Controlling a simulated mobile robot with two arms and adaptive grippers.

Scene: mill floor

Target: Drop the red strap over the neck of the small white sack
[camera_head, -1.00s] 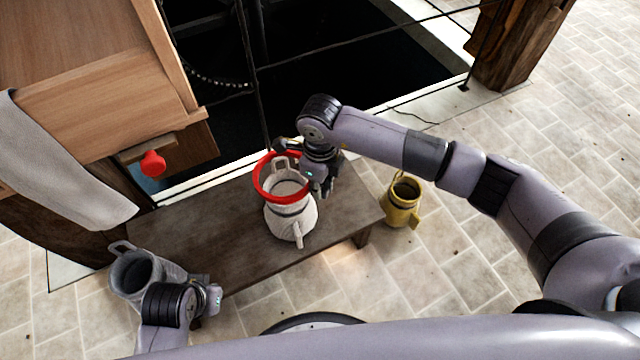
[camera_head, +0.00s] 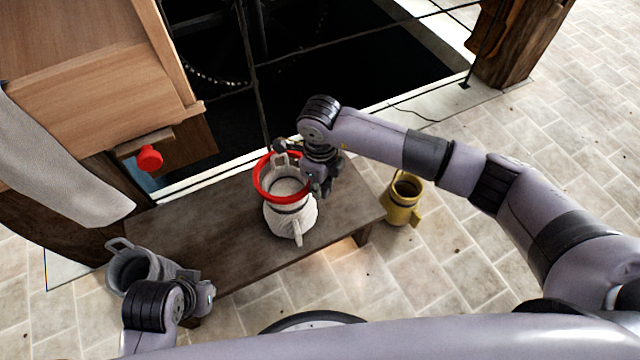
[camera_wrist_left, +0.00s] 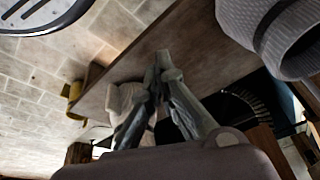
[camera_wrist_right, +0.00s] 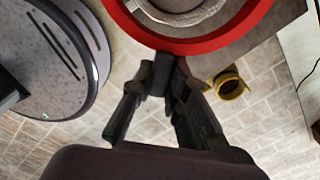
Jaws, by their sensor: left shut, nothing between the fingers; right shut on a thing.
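The small white sack (camera_head: 290,220) stands upright on the wooden bench, its open mouth facing up. It also shows in the left wrist view (camera_wrist_left: 122,98). The red strap (camera_head: 257,186) is a stiff ring that encircles the sack's top in the head view; I cannot tell if it rests on the sack or hovers above. In the right wrist view the strap (camera_wrist_right: 190,44) surrounds the pale sack mouth. My right gripper (camera_head: 318,190) is shut on the strap's right side. My left gripper (camera_head: 208,300) is shut and empty at the bench's front left, near the grey sack.
A grey sack (camera_head: 135,268) stands at the bench's left end. A yellow container (camera_head: 403,203) stands on the floor right of the bench (camera_head: 200,235). A wooden cabinet with a red knob (camera_head: 150,158) and a hanging grey cloth (camera_head: 55,150) are at left. A dark pit lies behind.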

